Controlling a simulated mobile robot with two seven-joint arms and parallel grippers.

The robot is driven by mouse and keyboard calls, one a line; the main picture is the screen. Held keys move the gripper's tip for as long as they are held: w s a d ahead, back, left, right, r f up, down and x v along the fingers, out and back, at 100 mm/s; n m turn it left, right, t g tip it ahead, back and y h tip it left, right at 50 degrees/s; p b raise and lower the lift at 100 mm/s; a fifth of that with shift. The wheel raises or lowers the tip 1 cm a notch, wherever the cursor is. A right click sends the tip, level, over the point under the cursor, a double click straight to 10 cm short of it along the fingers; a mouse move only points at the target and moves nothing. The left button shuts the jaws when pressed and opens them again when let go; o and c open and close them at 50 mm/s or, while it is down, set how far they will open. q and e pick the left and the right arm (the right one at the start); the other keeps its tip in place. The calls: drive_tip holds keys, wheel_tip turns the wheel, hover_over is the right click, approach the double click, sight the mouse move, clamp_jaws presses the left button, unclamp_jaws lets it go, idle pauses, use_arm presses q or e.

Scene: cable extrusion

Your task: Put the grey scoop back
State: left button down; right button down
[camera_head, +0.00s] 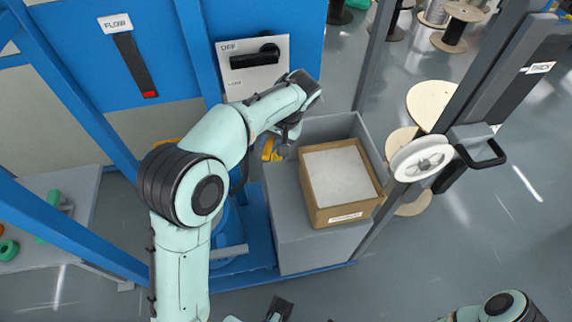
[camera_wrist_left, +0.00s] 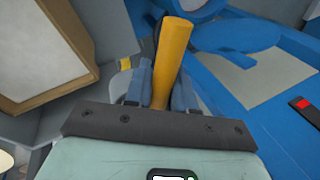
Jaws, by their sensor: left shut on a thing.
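My left gripper (camera_head: 282,145) is beside the left rim of the grey bin, below the lever panel. In the left wrist view its two blue-grey fingers (camera_wrist_left: 158,85) are shut on the scoop's orange-yellow handle (camera_wrist_left: 173,55). The handle also shows in the head view (camera_head: 267,149), partly behind my arm. The scoop's grey bowl is mostly hidden; I cannot clearly tell it from the fingers. A dark end piece that looks like my right gripper (camera_head: 279,307) is cut off at the bottom edge; its jaws are unclear.
An open cardboard box (camera_head: 316,213) of white material sits in the grey bin (camera_head: 302,247). A panel with a black lever (camera_head: 254,58) is behind my wrist. A white spool (camera_head: 421,159) and a dark handle (camera_head: 482,153) stand right of the bin. Blue posts (camera_head: 85,110) rise left.

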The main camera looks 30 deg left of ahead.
use_arm(q)
wheel_tip(320, 180, down, 20)
drive_tip(key=b, duration=0.3)
drive_tip(key=shift+s+r, duration=0.15)
drive_tip(key=shift+s, duration=0.05)
drive_tip(key=shift+f, duration=0.2)
drive_tip(key=c, duration=1)
unclamp_jaws()
drive_tip(key=shift+o, duration=0.2)
drive_tip(key=shift+r, duration=0.15)
